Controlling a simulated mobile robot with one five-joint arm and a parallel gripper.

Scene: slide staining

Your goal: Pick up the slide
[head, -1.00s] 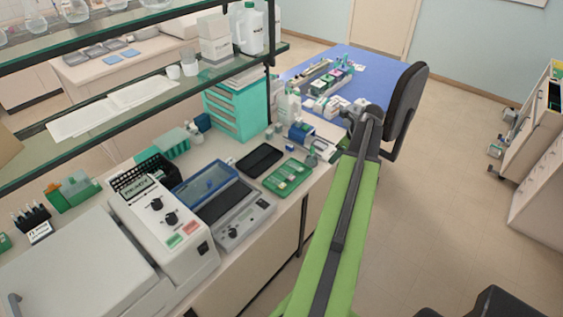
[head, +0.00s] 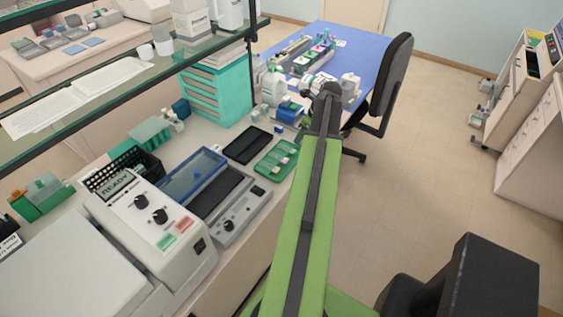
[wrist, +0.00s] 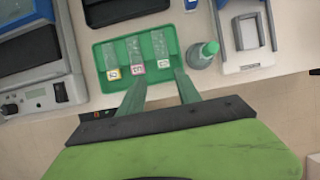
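A green slide tray (wrist: 104,88) lies on the bench in the wrist view, holding three clear slides side by side. Labels face my gripper. My gripper (wrist: 159,80) is open and empty, its two green fingers at the tray's near edge, roughly in line with the middle and right slides. Height above the tray is unclear. In the head view the tray (head: 266,172) is left of my arm; my fingertips cannot be made out.
A bottle with a green cap (wrist: 204,55) stands right beside the tray. A grey-white holder (wrist: 243,30) is farther right. A dark flat tray (head: 248,145) and a blue-lidded device (head: 236,205) lie left of the slide tray. A glass shelf (head: 120,85) hangs above the bench.

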